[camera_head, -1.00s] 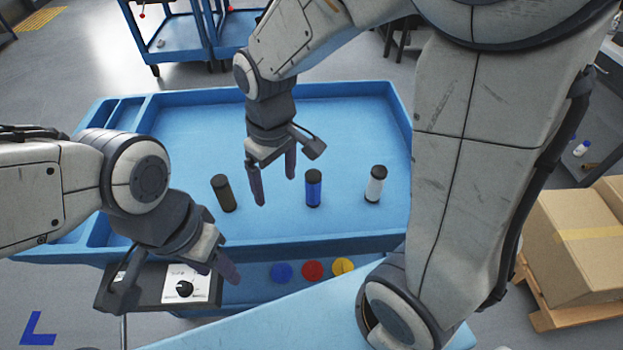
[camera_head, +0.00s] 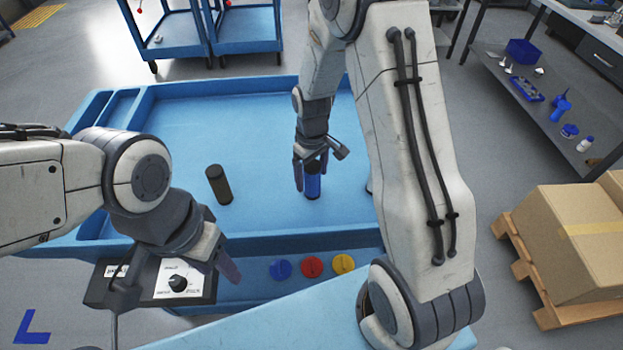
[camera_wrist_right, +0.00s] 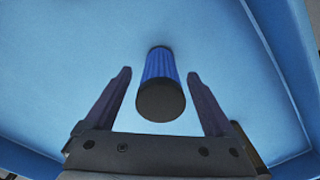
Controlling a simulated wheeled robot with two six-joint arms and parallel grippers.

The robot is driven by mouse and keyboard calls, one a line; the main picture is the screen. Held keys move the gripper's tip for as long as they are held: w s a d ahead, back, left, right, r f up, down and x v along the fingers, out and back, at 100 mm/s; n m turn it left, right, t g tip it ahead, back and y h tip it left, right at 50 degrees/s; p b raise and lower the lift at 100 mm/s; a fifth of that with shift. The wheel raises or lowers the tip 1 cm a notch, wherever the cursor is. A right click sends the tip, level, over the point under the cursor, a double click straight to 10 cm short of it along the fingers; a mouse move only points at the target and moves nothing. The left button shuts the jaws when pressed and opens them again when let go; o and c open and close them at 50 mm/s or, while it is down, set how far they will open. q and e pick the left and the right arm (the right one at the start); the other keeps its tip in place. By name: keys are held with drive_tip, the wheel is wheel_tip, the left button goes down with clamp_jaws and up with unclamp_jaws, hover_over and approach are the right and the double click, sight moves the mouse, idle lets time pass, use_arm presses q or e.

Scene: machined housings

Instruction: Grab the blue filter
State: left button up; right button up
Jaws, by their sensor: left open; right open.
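The blue filter (camera_head: 313,184) has a dark cap and stands upright in the blue tray (camera_head: 230,110). In the right wrist view the filter (camera_wrist_right: 160,72) lies between the two open fingers, with a gap on each side. My right gripper (camera_head: 309,180) is open at the filter and partly covers its top in the head view; it also shows in the right wrist view (camera_wrist_right: 158,95). My left gripper (camera_head: 185,283) is open and empty, in front of the tray's near edge at the left.
A dark filter (camera_head: 219,185) stands to the left in the tray. The white filter is almost wholly hidden behind my right arm. Blue, red and yellow discs (camera_head: 312,267) sit on the tray's front. Cardboard boxes (camera_head: 565,245) stand on a pallet at right.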

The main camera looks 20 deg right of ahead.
drive_tip(key=shift+f, duration=1.35)
clamp_jaws()
